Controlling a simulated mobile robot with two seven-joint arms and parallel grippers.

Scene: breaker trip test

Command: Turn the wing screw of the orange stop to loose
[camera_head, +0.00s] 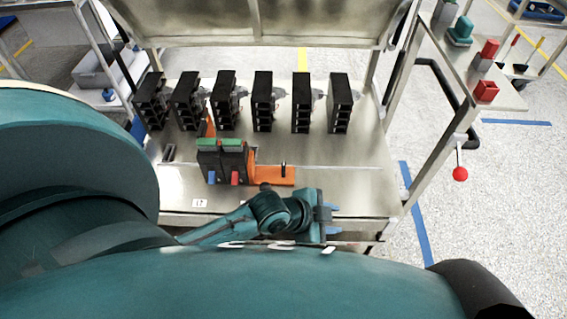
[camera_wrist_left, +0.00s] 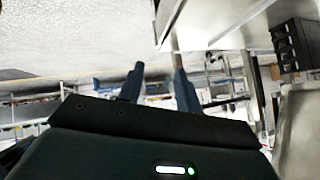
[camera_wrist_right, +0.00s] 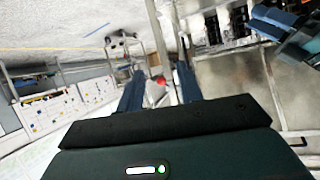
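The orange stop (camera_head: 272,176) lies flat on the metal bench top, just right of two black breaker blocks. A small dark upright piece (camera_head: 284,169) stands on it, possibly the wing screw; it is too small to read its turn. My left gripper (camera_head: 331,228) is at the bench's front edge, right of and nearer than the stop, not touching it. Its two fingers stand apart and empty in the left wrist view (camera_wrist_left: 160,86). My right gripper (camera_wrist_right: 160,86) is open and empty in the right wrist view, where my left gripper's blue fingers show at top right.
A row of black breakers (camera_head: 263,100) stands behind. A red ball knob (camera_head: 460,174) hangs by the right frame post. The bench's right front is clear.

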